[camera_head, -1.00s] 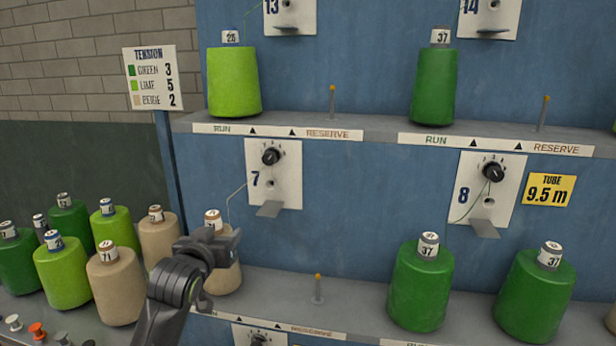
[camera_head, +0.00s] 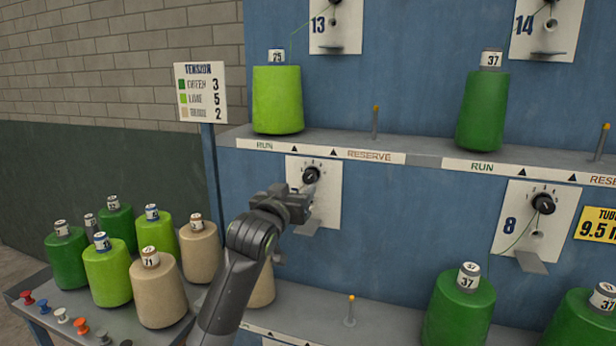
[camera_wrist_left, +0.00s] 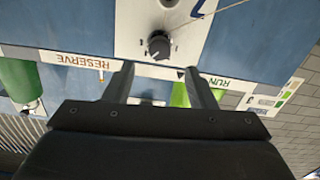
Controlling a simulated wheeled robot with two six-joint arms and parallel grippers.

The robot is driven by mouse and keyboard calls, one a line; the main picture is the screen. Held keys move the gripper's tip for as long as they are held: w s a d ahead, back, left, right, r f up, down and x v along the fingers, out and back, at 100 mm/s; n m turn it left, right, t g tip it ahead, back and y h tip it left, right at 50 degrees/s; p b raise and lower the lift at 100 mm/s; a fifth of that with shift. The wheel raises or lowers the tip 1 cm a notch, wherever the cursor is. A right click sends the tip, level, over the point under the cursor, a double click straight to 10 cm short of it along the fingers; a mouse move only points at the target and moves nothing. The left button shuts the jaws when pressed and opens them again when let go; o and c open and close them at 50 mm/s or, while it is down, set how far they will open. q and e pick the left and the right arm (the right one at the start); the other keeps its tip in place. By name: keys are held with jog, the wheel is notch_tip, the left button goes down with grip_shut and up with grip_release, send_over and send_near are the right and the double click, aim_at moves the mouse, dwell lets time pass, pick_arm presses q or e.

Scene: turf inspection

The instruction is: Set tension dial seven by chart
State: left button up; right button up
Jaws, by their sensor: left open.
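Dial seven is a black knob (camera_head: 311,175) on a white plate (camera_head: 328,186); its number is hidden behind my left gripper (camera_head: 300,205). The knob also shows in the left wrist view (camera_wrist_left: 159,45), upside down, ahead of the open jaws (camera_wrist_left: 170,82) and apart from them. Its exact setting is too small to read. The tension chart (camera_head: 201,92) at left reads green 3, lime 5, beige 2. Below the plate, a beige cone (camera_head: 264,288) stands partly hidden behind my left arm. My right gripper is not in view.
A shelf with a RUN and RESERVE strip (camera_head: 318,151) juts out above the dial, with a lime cone (camera_head: 278,100) on it. Dial eight (camera_head: 543,204) is at right. A side table (camera_head: 55,318) holds several cones and small coloured pegs. An empty post (camera_head: 350,312) stands at lower middle.

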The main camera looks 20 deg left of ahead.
aim_at(308, 179)
pick_arm(q)
jog(key=w+p, duration=0.1)
jog(key=w, duration=0.6)
jog(key=shift+d+r, duration=0.1)
jog(key=shift+d, duration=0.05)
jog(key=shift+w+p, duration=0.3)
jog(key=shift+w, duration=0.45)
jog(key=c, duration=1)
